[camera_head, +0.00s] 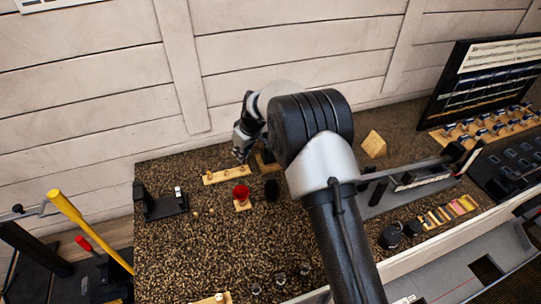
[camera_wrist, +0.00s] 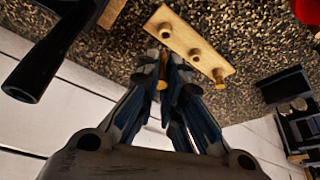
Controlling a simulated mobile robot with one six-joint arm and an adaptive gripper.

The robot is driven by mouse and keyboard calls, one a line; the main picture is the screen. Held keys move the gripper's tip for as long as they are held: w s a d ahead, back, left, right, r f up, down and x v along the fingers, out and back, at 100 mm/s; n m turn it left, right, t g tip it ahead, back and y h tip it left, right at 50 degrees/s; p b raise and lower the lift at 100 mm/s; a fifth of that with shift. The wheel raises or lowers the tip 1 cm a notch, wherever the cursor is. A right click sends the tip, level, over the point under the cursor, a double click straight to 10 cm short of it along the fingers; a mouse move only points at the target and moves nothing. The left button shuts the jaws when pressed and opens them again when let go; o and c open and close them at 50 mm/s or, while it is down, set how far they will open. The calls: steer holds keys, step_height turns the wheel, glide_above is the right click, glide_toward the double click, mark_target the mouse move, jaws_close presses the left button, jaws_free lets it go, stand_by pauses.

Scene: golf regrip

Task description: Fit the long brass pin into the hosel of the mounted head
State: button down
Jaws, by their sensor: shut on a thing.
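My gripper (camera_wrist: 165,80) is shut on a brass pin (camera_wrist: 162,70), of which only a short part shows between the fingertips. In the head view my gripper (camera_head: 243,142) is above the back of the bench, behind a wooden strip (camera_head: 227,175). The strip (camera_wrist: 190,42) also shows in the wrist view, just beyond the fingertips, with several round pegs or sockets on it. A dark tube with an open end (camera_wrist: 40,72) is left of the fingers in the wrist view, clear of the pin. It may be the mounted head's hosel; I cannot tell.
A red piece (camera_head: 241,191) stands on a small wooden base, with a black cylinder (camera_head: 272,190) beside it. A black holder (camera_head: 160,204) is at the left. A wooden wedge (camera_head: 374,144) stands right of my arm.

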steer(key=d+r+m+h+p, duration=0.1)
steer(key=d+r+m+p, duration=0.2)
steer(key=r+p, duration=0.5)
steer(key=w+d+r+m+h+p, duration=0.1)
steer(key=d+r+m+p, duration=0.2)
steer(key=r+p, duration=0.6)
steer(key=shift+w+d+r+t, duration=0.2)
steer(key=shift+d+t, duration=0.2)
steer(key=shift+d, duration=0.85)
steer(key=shift+f, duration=0.1)
steer(key=shift+f+b, duration=2.25)
steer(key=shift+f, duration=0.65)
steer(key=shift+s+f+b, duration=0.1)
steer(key=shift+f+b, duration=1.25)
steer(key=shift+b, duration=0.15)
steer(key=c, duration=1.7)
jaws_free()
steer(key=shift+o, duration=0.2)
